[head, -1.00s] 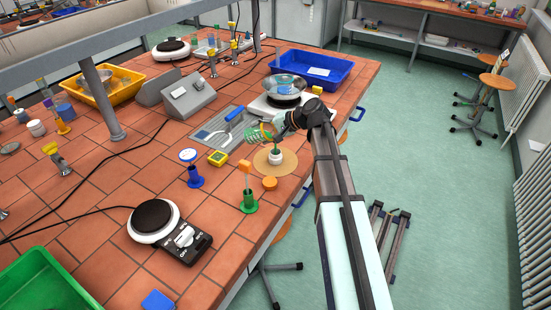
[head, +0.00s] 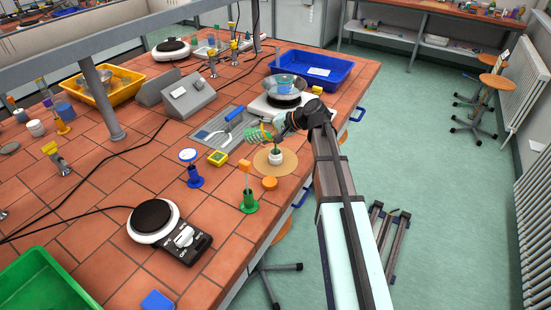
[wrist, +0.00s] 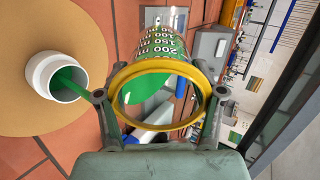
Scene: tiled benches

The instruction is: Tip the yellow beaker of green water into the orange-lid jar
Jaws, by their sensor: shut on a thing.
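My gripper (head: 279,123) is shut on the yellow-rimmed beaker (head: 257,135) and holds it tilted, nearly on its side, above the bench. The beaker's yellow rim (wrist: 124,82) and white scale marks show in the wrist view, with green water (wrist: 150,90) inside. The white jar (head: 275,158) stands open and upright just below the beaker. In the wrist view a green stream runs into the mouth of the jar (wrist: 40,75). How full the jar is cannot be told. The orange lid (head: 270,183) lies on the tiles beside it.
The jar stands on a round tan mat (head: 288,165) near the bench edge. A hotplate with a glass dish (head: 286,88) is behind my gripper.

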